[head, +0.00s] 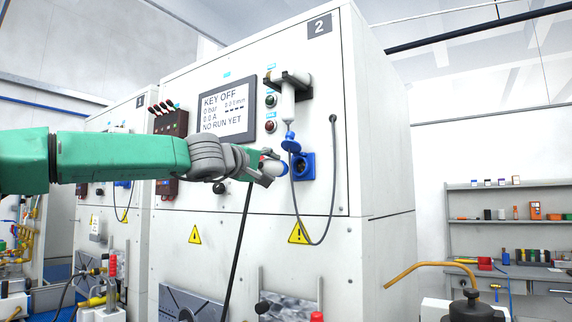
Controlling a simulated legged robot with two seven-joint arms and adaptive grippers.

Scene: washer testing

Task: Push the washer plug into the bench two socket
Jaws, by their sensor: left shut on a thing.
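The bench two cabinet (270,65) is white and carries a "2" label. Its blue socket (303,166) is on the front, right of centre, with a blue round piece, perhaps its lid, just above it. My left gripper (268,168) comes in from the left and is shut on the washer plug (281,169), whose pale and blue end shows at the fingers. The plug is just left of the socket in the picture; I cannot tell whether they touch. A black cable (239,250) hangs below the gripper. My right gripper is not in view.
A white handheld device (288,102) hangs in a black holder above the socket, with a grey cable (334,180) looping down past it. The screen (223,112) reads "KEY OFF" and "NO RUN YET". Shelves (505,200) stand at the right.

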